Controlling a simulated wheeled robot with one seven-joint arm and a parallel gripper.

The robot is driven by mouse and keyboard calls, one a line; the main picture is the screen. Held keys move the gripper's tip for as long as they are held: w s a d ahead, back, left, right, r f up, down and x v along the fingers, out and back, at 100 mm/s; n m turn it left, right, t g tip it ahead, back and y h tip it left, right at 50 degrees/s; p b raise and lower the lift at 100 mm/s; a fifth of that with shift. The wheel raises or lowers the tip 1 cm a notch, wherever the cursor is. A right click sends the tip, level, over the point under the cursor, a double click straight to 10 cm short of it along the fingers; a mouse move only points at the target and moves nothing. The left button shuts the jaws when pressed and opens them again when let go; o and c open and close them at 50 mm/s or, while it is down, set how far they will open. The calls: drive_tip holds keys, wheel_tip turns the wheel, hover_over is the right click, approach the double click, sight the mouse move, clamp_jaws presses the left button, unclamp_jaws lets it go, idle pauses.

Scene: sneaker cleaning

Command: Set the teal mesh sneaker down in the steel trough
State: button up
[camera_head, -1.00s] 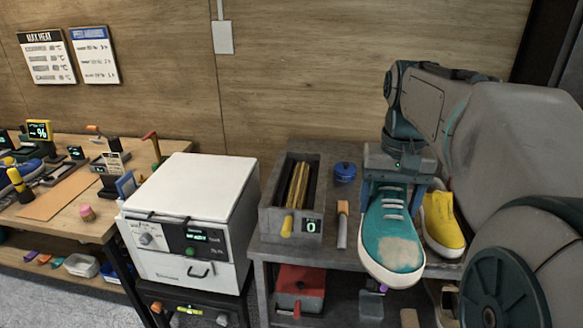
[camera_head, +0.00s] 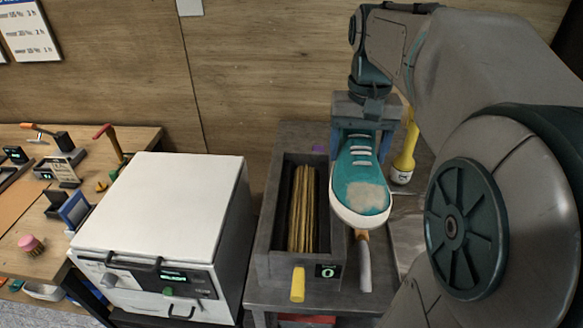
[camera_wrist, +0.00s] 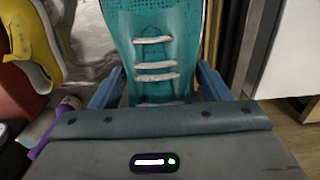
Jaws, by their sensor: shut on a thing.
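The teal mesh sneaker (camera_head: 362,185), with white laces, white sole and a pale patch on the toe, hangs toe-down in my gripper (camera_head: 365,125). In the wrist view the blue fingers (camera_wrist: 155,88) stand on either side of the sneaker (camera_wrist: 155,40), shut on it. A long grey open-topped box (camera_head: 262,240) holds tan rods or bristles and stands just left of the sneaker. A shiny grey metal surface (camera_head: 408,232) lies right of the sneaker, partly hidden by my arm. I cannot tell for certain which of these is the steel trough.
A grey-handled tool (camera_head: 364,265) lies below the sneaker in the picture. A yellow item (camera_head: 405,155) stands to the right. A white oven-like box (camera_head: 165,205) with a front panel is at the left, beside a wooden bench (camera_head: 135,145) with small tools.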

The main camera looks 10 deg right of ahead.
drive_tip(key=w+a+f+p, duration=0.1)
drive_tip(key=w+a+f, duration=0.3)
drive_tip(key=a+f, duration=0.5)
drive_tip(key=shift+w+f, duration=0.35)
drive_tip(key=shift+f, duration=0.2)
drive_tip(key=shift+f, duration=0.15)
drive_tip(key=o, duration=1.2)
wheel_tip(320, 180, up, 12)
drive_tip(key=shift+r, duration=0.2)
